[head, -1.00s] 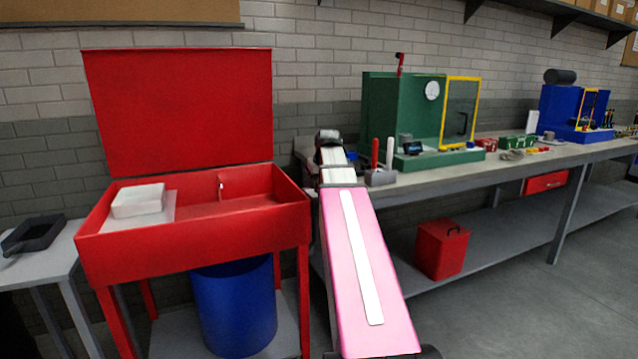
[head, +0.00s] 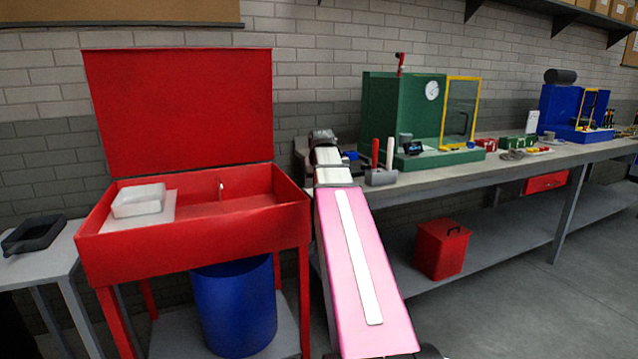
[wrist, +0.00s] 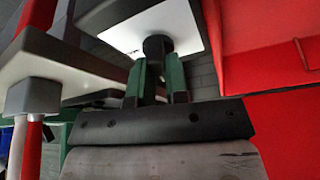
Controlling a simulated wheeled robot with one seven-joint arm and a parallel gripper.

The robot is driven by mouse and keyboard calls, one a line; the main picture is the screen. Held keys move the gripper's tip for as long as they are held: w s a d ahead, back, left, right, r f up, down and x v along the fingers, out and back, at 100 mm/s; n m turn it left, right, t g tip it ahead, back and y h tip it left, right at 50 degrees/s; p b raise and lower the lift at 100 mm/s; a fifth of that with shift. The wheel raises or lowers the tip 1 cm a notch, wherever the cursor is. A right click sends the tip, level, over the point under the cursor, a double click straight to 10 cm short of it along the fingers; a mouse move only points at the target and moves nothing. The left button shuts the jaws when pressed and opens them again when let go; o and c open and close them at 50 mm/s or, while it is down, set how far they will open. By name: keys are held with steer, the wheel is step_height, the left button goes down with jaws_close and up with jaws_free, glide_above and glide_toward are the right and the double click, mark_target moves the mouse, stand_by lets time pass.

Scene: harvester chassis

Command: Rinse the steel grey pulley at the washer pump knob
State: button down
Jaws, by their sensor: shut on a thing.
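In the wrist view my gripper (wrist: 158,75) has its green fingers closed on a small dark grey round piece (wrist: 157,44), which I take to be the steel grey pulley. In the head view the end of my arm is by the left end of the bench, right of the red washer (head: 190,255); the fingers and the held piece are hidden there. The washer's lid stands open. A small red hooked part with a pale tip (head: 221,185) is inside its basin; I cannot tell whether this is the pump knob. Red washer surfaces (wrist: 285,125) fill the wrist view's right side.
A white tray (head: 138,201) sits at the left in the washer basin. A grey holder (head: 381,177) with red and white sticks stands on the bench (head: 450,172) close to my arm. A green machine (head: 395,115) stands behind it. A blue drum (head: 235,310) is under the washer.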

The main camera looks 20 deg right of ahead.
steer(key=c, duration=1.1)
jaws_free()
steer(key=v, duration=1)
steer(key=shift+s+r, duration=0.2)
steer(key=shift+r, duration=0.15)
